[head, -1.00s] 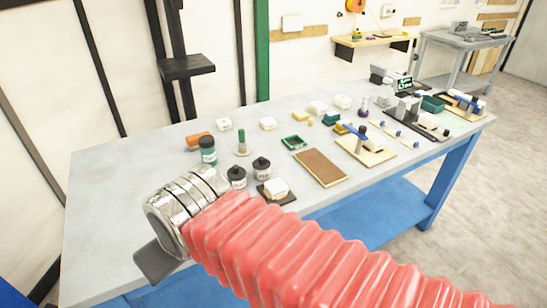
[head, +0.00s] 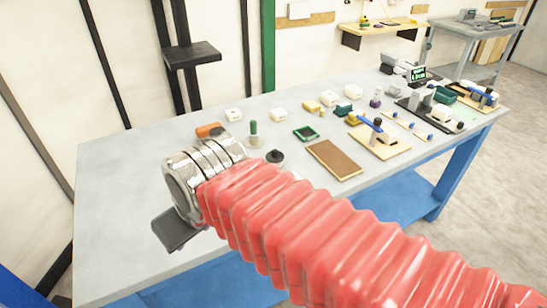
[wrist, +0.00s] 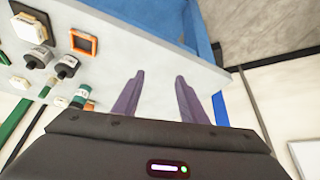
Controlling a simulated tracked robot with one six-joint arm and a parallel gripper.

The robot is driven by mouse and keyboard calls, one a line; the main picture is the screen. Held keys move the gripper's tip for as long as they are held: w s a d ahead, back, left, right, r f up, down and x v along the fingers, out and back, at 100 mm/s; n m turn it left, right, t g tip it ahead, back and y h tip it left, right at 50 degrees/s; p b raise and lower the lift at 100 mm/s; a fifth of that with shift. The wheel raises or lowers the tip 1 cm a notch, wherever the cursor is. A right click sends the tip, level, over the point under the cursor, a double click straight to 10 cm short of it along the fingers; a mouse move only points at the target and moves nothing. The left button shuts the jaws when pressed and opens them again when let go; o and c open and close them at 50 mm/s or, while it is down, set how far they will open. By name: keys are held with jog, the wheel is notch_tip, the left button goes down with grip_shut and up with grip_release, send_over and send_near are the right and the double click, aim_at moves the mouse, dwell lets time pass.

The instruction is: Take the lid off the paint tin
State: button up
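I cannot tell for certain which container is the paint tin. In the wrist view, two small grey containers with dark tops, one on the left (wrist: 36,60) and one on the right (wrist: 67,66), stand close together at the left. A teal jar with a pale label (wrist: 80,96) stands just below them in the picture. In the head view, one dark-topped container (head: 275,157) shows beside my arm; my arm hides the others. My gripper (wrist: 159,76) has its two purple fingers spread, with nothing between them. It is left of the containers in the head view, apart from them.
A white block on a dark pad (wrist: 30,28) and an orange-rimmed square (wrist: 83,42) are near the containers. A brown board (head: 334,160), a green frame (head: 306,133) and a clamp (head: 377,130) stand on the grey table (head: 115,210). Its left part is clear.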

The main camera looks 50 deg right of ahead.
jog(key=w+d+r+n+g, duration=0.1)
jog(key=w+d+r, duration=0.3)
jog(key=d, duration=0.5)
jog(key=w+d+r+g, duration=0.1)
jog(key=w+d+r, duration=0.1)
jog(key=w+d, duration=0.6)
jog(key=d+f+n, duration=0.2)
jog(key=d, duration=2)
jog(key=shift+s+d+f+y, duration=0.25)
jog(key=shift+d+f+y, duration=0.05)
jog(key=shift+y, duration=0.1)
jog(key=shift+f, duration=0.15)
send_over(275, 150)
jog(key=s, duration=0.2)
jog(key=f, duration=0.8)
jog(key=shift+w+d, duration=0.2)
jog(key=shift+w, duration=0.05)
jog(key=shift+s+x, duration=0.2)
jog(key=shift+x, duration=2.4)
